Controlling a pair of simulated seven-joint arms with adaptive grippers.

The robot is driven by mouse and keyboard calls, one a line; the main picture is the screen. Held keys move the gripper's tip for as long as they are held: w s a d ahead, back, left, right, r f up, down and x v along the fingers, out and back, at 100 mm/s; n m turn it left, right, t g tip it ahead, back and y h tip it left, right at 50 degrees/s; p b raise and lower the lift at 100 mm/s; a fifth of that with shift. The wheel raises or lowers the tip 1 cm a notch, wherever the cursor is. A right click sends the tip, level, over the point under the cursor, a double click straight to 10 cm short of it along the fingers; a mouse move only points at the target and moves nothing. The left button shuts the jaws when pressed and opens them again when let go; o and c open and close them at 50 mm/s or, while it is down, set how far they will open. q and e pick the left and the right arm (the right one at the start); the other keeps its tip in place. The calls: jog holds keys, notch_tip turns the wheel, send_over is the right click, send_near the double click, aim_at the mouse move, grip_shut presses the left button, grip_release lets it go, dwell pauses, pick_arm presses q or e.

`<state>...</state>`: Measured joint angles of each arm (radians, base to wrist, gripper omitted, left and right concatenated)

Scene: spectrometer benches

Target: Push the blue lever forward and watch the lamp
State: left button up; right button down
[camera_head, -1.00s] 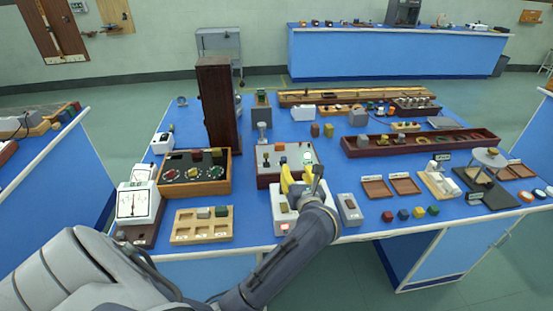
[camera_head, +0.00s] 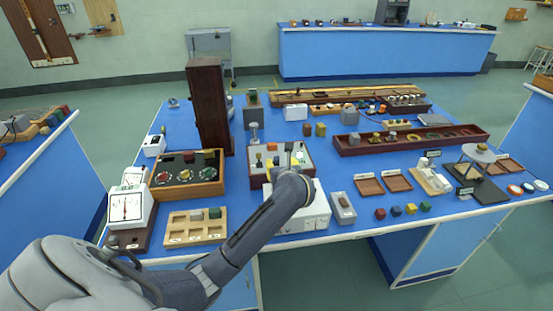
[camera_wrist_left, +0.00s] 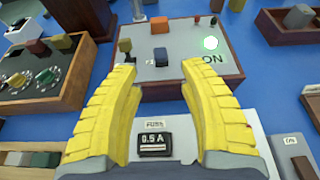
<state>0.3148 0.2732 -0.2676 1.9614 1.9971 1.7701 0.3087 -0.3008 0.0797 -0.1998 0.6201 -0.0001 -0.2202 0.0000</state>
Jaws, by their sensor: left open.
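A grey panel box with dark red sides (camera_head: 253,181) stands mid-bench; it also shows in the left wrist view (camera_wrist_left: 185,75). On it, a dark blue lever cap (camera_wrist_left: 168,68) stands near the front edge, between the spread fingertips of my left gripper (camera_wrist_left: 161,66). I cannot tell whether they touch it. To its right, a round lamp (camera_wrist_left: 210,43) glows pale green-white above the word ON. An orange block (camera_wrist_left: 160,25) and an olive knob (camera_wrist_left: 125,46) are also on the panel. In the head view my wrist hides most of the gripper and the lever. My right gripper is out of view.
A box of round dials (camera_head: 188,187) stands left, a grey switch box (camera_head: 342,208) right. A tall dark wooden post (camera_head: 208,107) rises behind left.

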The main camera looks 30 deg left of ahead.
aim_at(277, 158)
pick_arm(q)
jog(key=x, duration=0.9)
jog(key=shift+o, duration=0.2)
jog(key=shift+s, duration=0.1)
grip_shut()
jog(key=shift+r, duration=0.1)
